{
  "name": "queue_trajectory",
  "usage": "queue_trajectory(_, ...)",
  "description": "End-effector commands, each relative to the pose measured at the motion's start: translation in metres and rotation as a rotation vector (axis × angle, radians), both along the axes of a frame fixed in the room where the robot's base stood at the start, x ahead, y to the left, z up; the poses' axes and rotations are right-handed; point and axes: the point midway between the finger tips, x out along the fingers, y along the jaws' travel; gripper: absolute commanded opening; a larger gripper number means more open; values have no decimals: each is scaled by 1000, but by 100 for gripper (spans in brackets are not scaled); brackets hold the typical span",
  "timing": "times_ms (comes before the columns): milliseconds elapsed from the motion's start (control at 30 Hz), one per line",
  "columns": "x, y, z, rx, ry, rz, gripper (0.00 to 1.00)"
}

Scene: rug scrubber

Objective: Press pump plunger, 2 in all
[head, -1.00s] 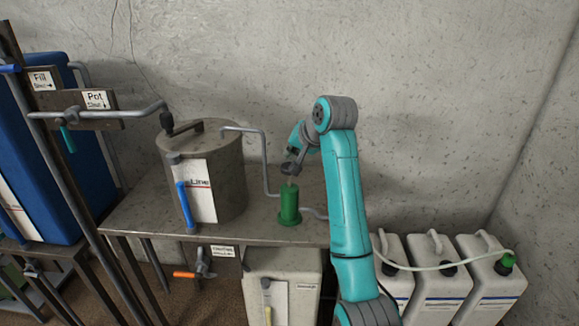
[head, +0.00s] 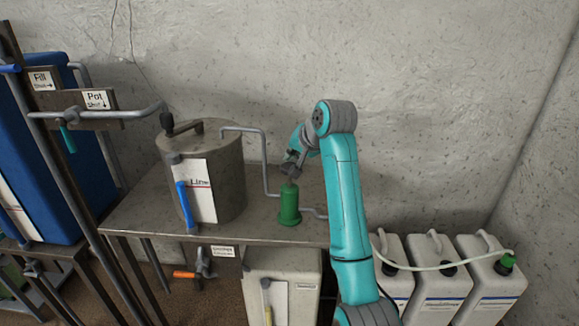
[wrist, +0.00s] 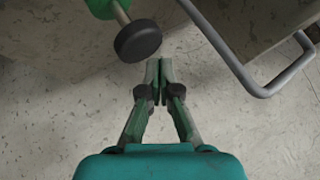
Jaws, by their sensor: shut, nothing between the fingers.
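The green pump (head: 289,207) stands upright on the bench, right of the metal pot. In the wrist view its green body (wrist: 101,8) shows at the top left, with a pale rod leading to a round black knob (wrist: 138,42). My gripper (head: 291,173) is near the top of the pump in the head view. In the wrist view my gripper's fingers (wrist: 158,66) are shut and empty, with the tips close to the knob's lower right edge. I cannot tell whether they touch it. The knob is not clear in the head view.
A thin grey pipe (head: 264,155) runs from the pot down beside the pump. White canisters (head: 440,295) stand at the right. The wall is close behind.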

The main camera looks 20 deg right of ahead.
Motion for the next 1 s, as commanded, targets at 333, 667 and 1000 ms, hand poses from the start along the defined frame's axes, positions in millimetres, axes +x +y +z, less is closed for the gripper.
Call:
queue_trajectory(333,0,0,0,0,0,0,0)
queue_trajectory(667,0,0,-2,0,0,0,0)
queue_trajectory(1000,0,0,-8,0,0,0,0)
